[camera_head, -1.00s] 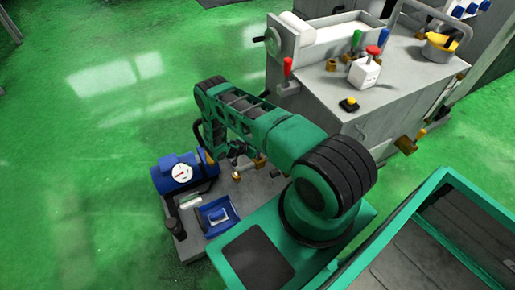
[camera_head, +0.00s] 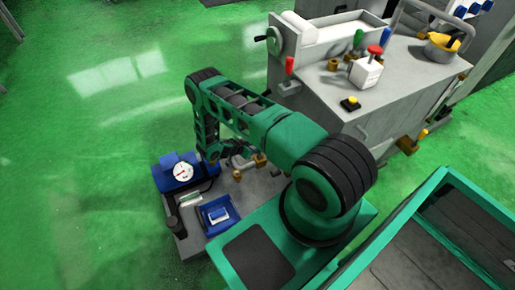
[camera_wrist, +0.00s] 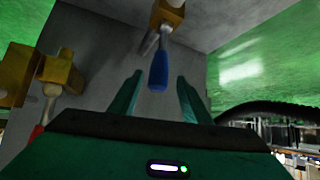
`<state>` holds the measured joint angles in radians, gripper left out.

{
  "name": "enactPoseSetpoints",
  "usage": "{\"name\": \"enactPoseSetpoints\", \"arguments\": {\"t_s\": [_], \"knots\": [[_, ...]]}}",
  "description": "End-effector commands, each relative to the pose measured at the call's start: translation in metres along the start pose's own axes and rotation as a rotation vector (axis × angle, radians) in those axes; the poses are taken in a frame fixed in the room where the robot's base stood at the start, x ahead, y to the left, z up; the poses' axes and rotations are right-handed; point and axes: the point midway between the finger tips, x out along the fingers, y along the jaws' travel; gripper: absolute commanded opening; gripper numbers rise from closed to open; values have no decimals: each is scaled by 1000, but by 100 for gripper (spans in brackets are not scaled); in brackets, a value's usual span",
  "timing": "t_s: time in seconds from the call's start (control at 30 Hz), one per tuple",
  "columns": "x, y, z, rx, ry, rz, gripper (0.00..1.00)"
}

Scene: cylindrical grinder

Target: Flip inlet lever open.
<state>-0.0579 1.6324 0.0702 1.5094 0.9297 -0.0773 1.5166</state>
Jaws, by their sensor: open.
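A lever with a blue handle (camera_wrist: 158,70) hangs from a brass valve body (camera_wrist: 168,12) in the wrist view. My gripper (camera_wrist: 159,78) is open, with one green finger on each side of the lever's lower end. The fingers look apart from the handle, though the depth between them is hard to judge. A second brass valve (camera_wrist: 60,70) with a red-tipped lever (camera_wrist: 37,130) is at the left. No label shows which lever is the inlet. In the head view my arm hides much of the valve area.
A blue unit with a white gauge (camera_head: 181,172) and a blue tray (camera_head: 217,214) are on the low grey base near my arm. The large grey machine (camera_head: 390,95) stands at the right. A dark hose (camera_wrist: 265,108) runs at the wrist view's right. Open green floor lies left.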

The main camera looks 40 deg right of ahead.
Motion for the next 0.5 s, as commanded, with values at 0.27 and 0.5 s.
{"name": "enactPoseSetpoints", "arguments": {"t_s": [0.27, 0.5], "knots": [[-46, 0, 1, -3, -1, -1, 43], [-60, 0, 2, -1, -2, -1, 43]]}}
